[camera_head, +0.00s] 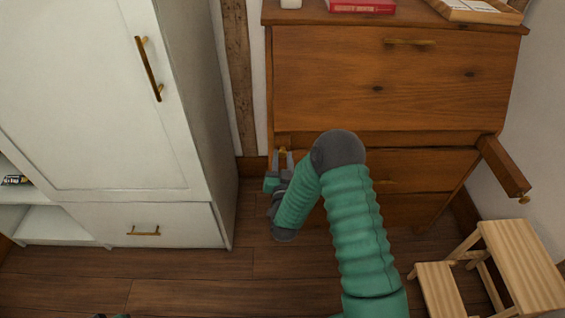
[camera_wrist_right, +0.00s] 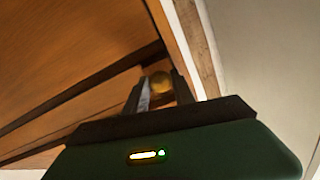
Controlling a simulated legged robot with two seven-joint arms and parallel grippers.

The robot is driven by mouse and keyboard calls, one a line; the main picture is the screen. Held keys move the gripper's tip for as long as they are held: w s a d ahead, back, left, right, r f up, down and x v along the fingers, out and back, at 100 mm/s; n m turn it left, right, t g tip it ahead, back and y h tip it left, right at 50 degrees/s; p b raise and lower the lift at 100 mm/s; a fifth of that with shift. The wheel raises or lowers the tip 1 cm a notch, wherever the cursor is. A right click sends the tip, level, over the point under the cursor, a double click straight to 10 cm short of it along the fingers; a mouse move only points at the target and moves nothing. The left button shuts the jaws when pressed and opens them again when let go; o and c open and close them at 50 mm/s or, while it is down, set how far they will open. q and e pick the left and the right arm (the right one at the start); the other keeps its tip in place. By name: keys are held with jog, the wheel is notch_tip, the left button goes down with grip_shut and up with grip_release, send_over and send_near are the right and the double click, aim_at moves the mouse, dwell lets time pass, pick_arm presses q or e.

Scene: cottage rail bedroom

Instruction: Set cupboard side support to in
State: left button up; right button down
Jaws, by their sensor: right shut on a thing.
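The wooden cupboard (camera_head: 395,80) stands at the back right of the head view, its large front panel shut. At its right side a support (camera_head: 500,165) sticks out, with a small brass knob (camera_head: 523,199) on its end. At its left side my right gripper (camera_head: 283,155) is shut on another brass knob, which shows between the fingers in the right wrist view (camera_wrist_right: 161,84). The left support behind that knob looks about flush with the front, though the gripper and arm partly hide this area.
A white wardrobe (camera_head: 100,90) stands close on the left. A wooden step stool (camera_head: 520,262) stands at the lower right, below the extended support. A red book (camera_head: 361,6) and a tray lie on the cupboard top.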

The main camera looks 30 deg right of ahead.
jog(key=x, duration=0.2)
jog(key=shift+w+d, duration=0.2)
jog(key=shift+w, duration=0.1)
jog(key=shift+w+r, duration=0.1)
jog(key=shift+w, duration=0.05)
jog(key=c, duration=1.5)
grip_release()
jog(key=o, duration=0.4)
jog(key=shift+w+d, duration=0.1)
jog(key=shift+d, duration=0.05)
jog(key=shift+o, duration=0.2)
